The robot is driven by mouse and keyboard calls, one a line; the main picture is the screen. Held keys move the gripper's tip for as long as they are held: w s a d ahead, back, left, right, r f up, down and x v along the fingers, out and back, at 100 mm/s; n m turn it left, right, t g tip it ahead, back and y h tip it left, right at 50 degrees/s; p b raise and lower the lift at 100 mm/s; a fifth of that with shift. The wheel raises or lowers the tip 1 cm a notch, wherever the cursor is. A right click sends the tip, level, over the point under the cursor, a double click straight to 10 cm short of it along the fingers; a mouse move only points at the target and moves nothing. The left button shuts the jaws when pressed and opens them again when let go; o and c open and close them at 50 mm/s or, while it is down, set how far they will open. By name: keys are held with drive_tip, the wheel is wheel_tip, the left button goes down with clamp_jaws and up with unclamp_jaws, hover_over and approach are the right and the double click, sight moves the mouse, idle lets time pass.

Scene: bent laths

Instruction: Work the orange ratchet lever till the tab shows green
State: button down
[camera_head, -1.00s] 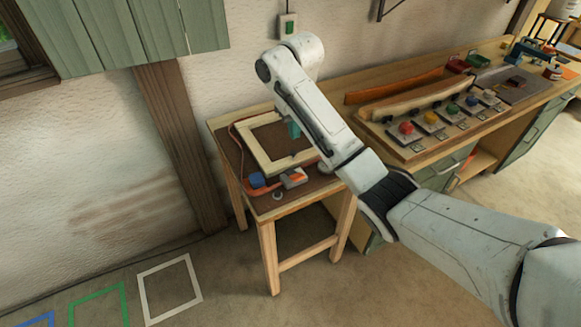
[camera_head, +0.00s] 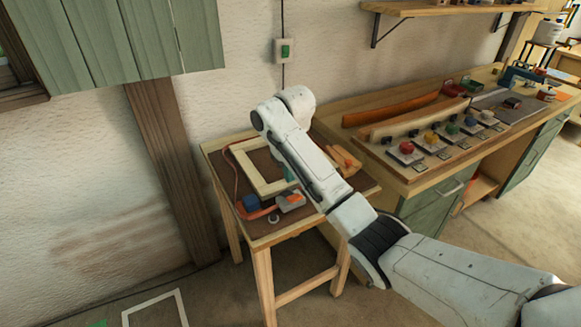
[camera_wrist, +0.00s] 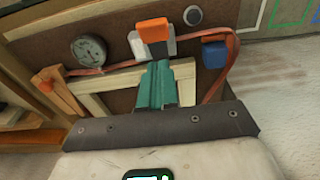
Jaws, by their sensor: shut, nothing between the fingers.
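The ratchet with its orange lever (camera_head: 290,198) sits at the front of the small table. In the wrist view the orange lever (camera_wrist: 153,29) lies over the ratchet's grey-white body, at the top middle. An orange strap (camera_wrist: 120,71) runs from it around the pale wooden frame (camera_head: 241,165). My gripper (camera_wrist: 160,64) has teal fingers, shut together and empty. The fingertips appear just short of the ratchet's body in the wrist view; contact cannot be told. In the head view my arm partly hides the gripper (camera_head: 289,174). I cannot make out the tab or its colour.
A blue block (camera_wrist: 214,52) sits on the strap at a frame corner. A round gauge (camera_wrist: 90,50) and a grey disc (camera_wrist: 193,15) lie nearby. A workbench (camera_head: 425,178) with coloured buttons and bent laths stands to the right.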

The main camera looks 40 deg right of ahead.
sight(292, 196)
drive_tip(key=shift+s+a+f+p, duration=0.1)
drive_tip(key=shift+s+f+p, duration=0.25)
drive_tip(key=shift+f, duration=0.6)
drive_tip(key=shift+s+a+f+p, duration=0.1)
drive_tip(key=shift+s+f, duration=0.35)
drive_tip(key=shift+f, duration=0.5)
drive_tip(key=shift+f, duration=0.1)
